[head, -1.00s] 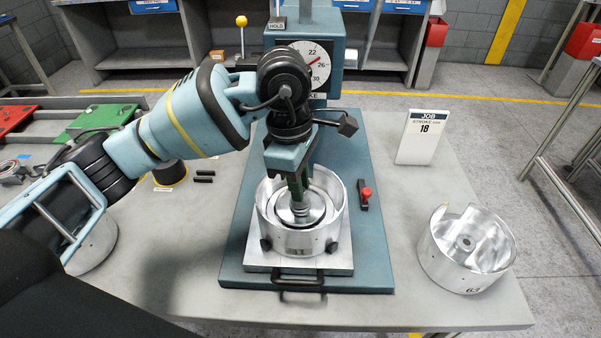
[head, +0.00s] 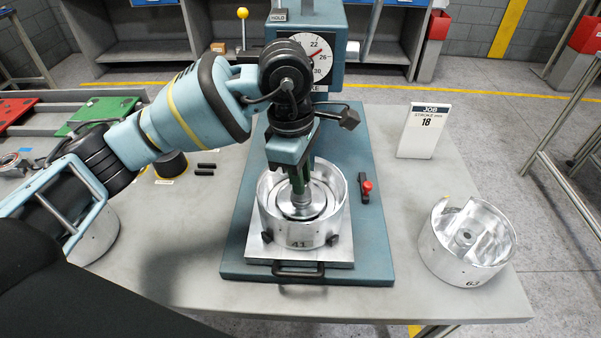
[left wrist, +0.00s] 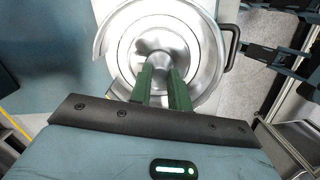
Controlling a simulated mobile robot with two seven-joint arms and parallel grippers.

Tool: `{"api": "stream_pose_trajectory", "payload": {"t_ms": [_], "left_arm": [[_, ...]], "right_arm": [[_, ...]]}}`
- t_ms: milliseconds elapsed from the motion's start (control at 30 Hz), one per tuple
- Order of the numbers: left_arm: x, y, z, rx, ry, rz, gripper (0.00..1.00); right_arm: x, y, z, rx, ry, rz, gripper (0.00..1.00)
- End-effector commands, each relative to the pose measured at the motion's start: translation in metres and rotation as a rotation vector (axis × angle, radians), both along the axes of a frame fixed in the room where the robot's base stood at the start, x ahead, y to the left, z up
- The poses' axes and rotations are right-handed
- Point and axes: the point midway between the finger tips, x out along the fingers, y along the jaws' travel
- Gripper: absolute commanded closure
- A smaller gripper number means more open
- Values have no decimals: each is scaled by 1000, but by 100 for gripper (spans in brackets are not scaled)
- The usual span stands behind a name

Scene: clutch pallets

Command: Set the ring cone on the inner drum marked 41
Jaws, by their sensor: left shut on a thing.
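The inner drum marked 41 (head: 298,234) is a bright metal cup on the plate of the blue press fixture. The ring cone (head: 302,206) is a round, stepped metal piece with a central stem, inside the drum's rim. My left gripper (head: 300,184) points down into the drum, its green fingers shut on the cone's stem. In the left wrist view the fingers (left wrist: 161,78) meet the stem above the cone (left wrist: 130,50), inside the drum rim (left wrist: 216,70). Whether the cone touches its seat I cannot tell. Dark parts at that view's upper right may be my right gripper (left wrist: 268,30).
Another drum, marked 63 (head: 462,267), stands at the table's right. A job card reading 18 (head: 424,130) stands behind it. The press column with dial (head: 330,60) rises behind drum 41. A red-knobbed lever (head: 366,190) is beside it, and a black handle (head: 298,270) in front.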

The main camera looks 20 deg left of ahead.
Motion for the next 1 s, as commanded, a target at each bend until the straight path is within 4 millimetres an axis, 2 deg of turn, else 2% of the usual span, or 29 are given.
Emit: {"api": "stream_pose_trajectory", "payload": {"t_ms": [1000], "left_arm": [[0, 0, -5, 0, 0, 0, 100]], "right_arm": [[-1, 1, 0, 3, 2, -6, 64]]}}
